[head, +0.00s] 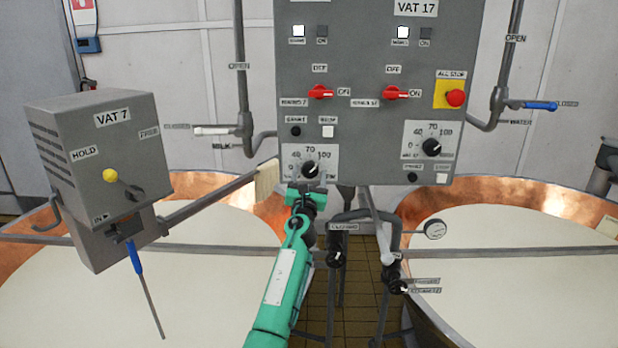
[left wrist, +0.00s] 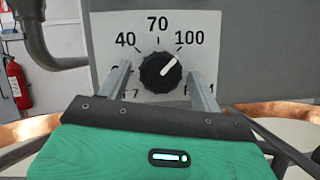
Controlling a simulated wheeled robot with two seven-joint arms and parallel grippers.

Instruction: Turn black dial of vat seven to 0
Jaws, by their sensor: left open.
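The black dial of vat seven (head: 311,168) sits on a white scale plate (head: 325,157) at the lower left of the grey control panel. The dial also shows in the left wrist view (left wrist: 160,72), where its white mark points up and right, towards 100. My left gripper (head: 305,188) is just below and in front of the dial in the head view. In the left wrist view its two fingers are open, one on each side of the dial, with gaps between. The fingers hide part of the low end of the scale. My right gripper is not in view.
A second black dial (head: 431,147) is on the panel's right, under the VAT 17 label. Red switches (head: 320,92) and a red stop button (head: 455,98) are above. Copper vats (head: 180,270) stand on both sides. Pipes and a gauge (head: 435,229) are below the panel.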

